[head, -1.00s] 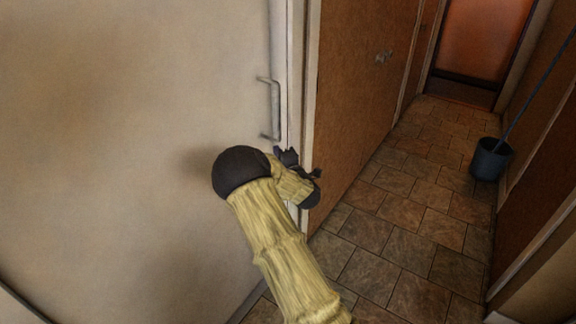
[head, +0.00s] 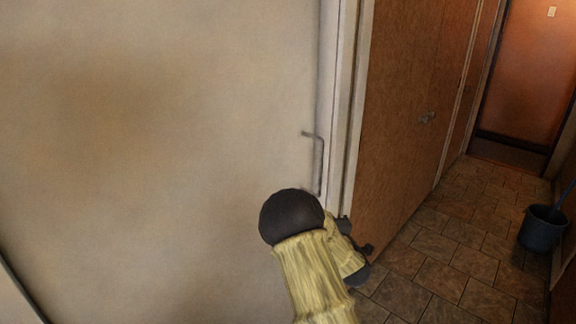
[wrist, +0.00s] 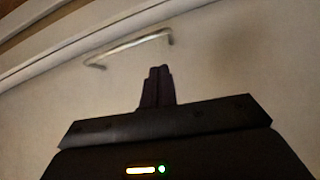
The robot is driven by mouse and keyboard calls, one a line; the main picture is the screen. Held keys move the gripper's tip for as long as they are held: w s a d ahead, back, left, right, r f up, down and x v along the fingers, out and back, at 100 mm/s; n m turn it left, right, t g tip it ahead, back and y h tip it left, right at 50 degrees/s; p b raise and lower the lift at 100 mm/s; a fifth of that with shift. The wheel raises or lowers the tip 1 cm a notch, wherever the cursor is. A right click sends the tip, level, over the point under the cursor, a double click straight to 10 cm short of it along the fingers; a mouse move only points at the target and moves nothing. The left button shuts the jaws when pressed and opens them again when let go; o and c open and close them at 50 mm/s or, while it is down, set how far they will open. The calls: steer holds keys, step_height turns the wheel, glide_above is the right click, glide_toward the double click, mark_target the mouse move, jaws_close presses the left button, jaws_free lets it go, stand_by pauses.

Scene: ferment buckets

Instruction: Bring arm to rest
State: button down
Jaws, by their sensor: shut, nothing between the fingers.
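My gripper (wrist: 157,86) shows in the wrist view with its dark fingers together and nothing between them. It points at a pale door (head: 160,150) with a metal bar handle (head: 318,160). The handle also shows in the wrist view (wrist: 130,46), beyond the fingertips and apart from them in the picture. In the head view my arm, in a yellow ribbed sleeve with a dark round joint, reaches up from the bottom. It hides most of the gripper, and only small dark parts show right of the sleeve, below the handle.
A white door frame (head: 345,110) stands right of the pale door, then a brown wooden door (head: 405,110) with a small handle. A tiled floor (head: 470,245) runs back to an orange-brown door (head: 530,80). A dark bucket (head: 542,230) with a stick stands at the right.

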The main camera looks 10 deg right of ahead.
steer(key=s+a+r+m+g+p, duration=0.2)
steer(key=s+m+g, duration=0.3)
steer(key=s, duration=0.5)
steer(key=s+a+r+m+g+p, duration=0.2)
steer(key=s+r+m+g+p, duration=0.3)
steer(key=s, duration=0.6)
steer(key=s+a+r+m+g+p, duration=0.2)
steer(key=s+m, duration=0.5)
steer(key=s, duration=0.4)
steer(key=r+g+p, duration=0.1)
steer(key=g, duration=0.1)
steer(key=shift+s+a+r+g+h+p, duration=0.2)
steer(key=shift+g+h+p, duration=0.1)
steer(key=shift+g, duration=0.1)
